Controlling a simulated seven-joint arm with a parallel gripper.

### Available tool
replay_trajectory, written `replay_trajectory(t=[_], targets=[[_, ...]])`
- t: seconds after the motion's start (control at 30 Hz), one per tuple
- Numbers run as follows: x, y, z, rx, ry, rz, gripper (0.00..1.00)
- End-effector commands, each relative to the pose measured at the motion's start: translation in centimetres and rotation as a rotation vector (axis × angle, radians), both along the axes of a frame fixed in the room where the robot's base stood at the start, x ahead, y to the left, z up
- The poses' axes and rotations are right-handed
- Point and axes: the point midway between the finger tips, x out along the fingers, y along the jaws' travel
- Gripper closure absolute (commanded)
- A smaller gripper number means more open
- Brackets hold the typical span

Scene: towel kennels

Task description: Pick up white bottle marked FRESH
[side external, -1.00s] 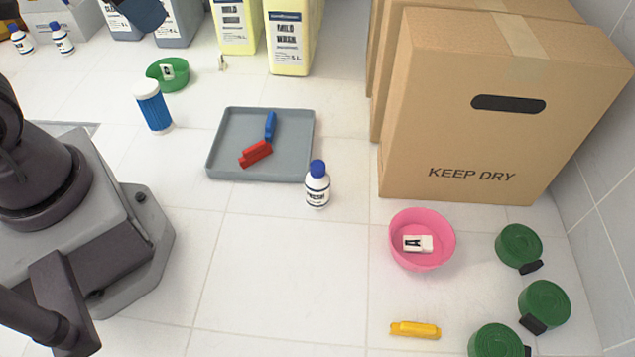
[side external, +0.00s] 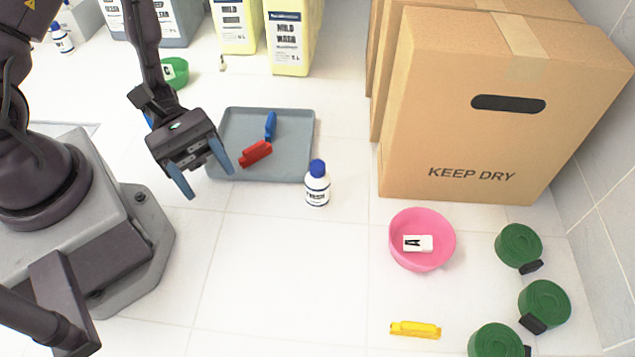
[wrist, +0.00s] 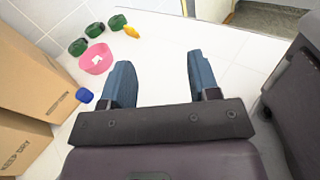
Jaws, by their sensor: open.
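The white bottle marked FRESH (side external: 317,186) has a blue cap and stands upright on the tiled floor, just off the grey tray's front right corner. In the wrist view its blue cap (wrist: 84,95) shows left of my fingers; the rest of it is hard to make out. My gripper (side external: 207,182) is open and empty, with blue fingers apart and pointing down, at the left side of the tray and left of the bottle. It also shows in the wrist view (wrist: 160,85), with only floor between the fingers.
The grey tray (side external: 290,165) holds a red and a blue peg. A KEEP DRY box (side external: 470,130) stands right of the bottle. A pink bowl (side external: 420,258), a yellow peg (side external: 415,329) and green coils (side external: 519,246) lie front right. The floor before the bottle is clear.

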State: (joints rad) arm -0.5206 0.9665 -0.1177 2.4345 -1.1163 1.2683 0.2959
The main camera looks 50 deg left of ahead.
Motion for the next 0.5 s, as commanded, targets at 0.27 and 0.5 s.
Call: replay_trajectory(t=[0.27,0.5], targets=[[3.9,-0.6,-4.6,-0.197,0.205,0.577,0.44],[7.3,1.8,-6.1,-0.146,0.114,0.856,0.44]])
